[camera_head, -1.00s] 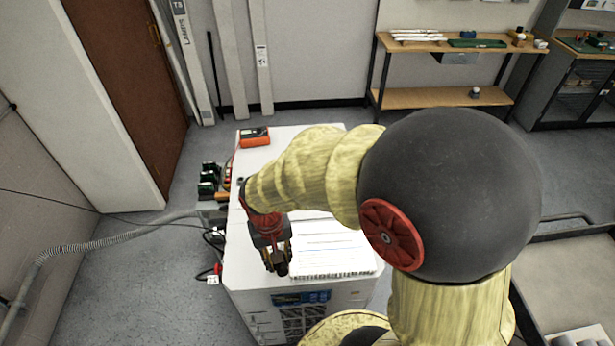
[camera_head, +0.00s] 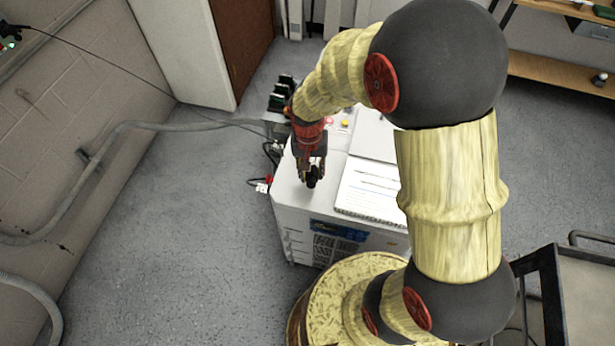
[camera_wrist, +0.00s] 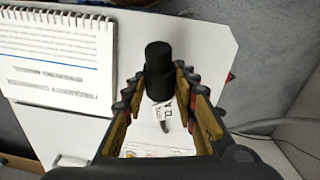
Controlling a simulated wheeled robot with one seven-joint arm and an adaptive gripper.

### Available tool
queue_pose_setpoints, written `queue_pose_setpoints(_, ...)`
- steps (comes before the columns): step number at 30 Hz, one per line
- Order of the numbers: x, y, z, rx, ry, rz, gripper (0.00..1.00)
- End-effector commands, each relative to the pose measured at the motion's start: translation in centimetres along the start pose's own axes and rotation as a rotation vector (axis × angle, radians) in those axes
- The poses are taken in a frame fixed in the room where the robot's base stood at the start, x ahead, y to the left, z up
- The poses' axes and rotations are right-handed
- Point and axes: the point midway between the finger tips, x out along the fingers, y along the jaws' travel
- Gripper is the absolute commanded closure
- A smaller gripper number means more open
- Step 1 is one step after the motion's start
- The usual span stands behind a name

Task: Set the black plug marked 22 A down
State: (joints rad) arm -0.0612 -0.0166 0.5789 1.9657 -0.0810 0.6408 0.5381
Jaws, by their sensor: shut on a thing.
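The black plug (camera_wrist: 158,62) is upright in the wrist view, between the two fingers of my gripper (camera_wrist: 155,98). A white tag reading 22 A hangs at its lower part. My gripper is shut on the plug, and its fingers hide the plug's sides. In the head view my gripper (camera_head: 313,168) points down over the front left part of the white cabinet's top (camera_head: 289,187), with the dark plug (camera_head: 311,181) at its tips. I cannot tell whether the plug touches the top.
A spiral notebook (camera_head: 370,190) lies on the cabinet to the right of my gripper; it also shows in the wrist view (camera_wrist: 55,55). Cables and a red-and-white connector (camera_head: 263,186) hang at the cabinet's left side. Bare top surrounds the plug.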

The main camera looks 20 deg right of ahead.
Motion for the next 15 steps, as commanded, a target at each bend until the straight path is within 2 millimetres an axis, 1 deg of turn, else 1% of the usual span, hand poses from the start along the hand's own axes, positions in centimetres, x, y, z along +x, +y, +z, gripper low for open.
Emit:
queue_pose_setpoints(1, 0.8, -0.5, -0.4, -0.001, -0.001, 0.001, 1.00)
queue_pose_setpoints(3, 1.4, -0.9, -0.8, -0.002, 0.000, 0.000, 1.00)
queue_pose_setpoints(11, 2.7, -1.8, -1.6, -0.002, 0.000, 0.000, 1.00)
queue_pose_setpoints(15, 4.7, -1.8, -1.5, -0.001, -0.001, 0.001, 1.00)
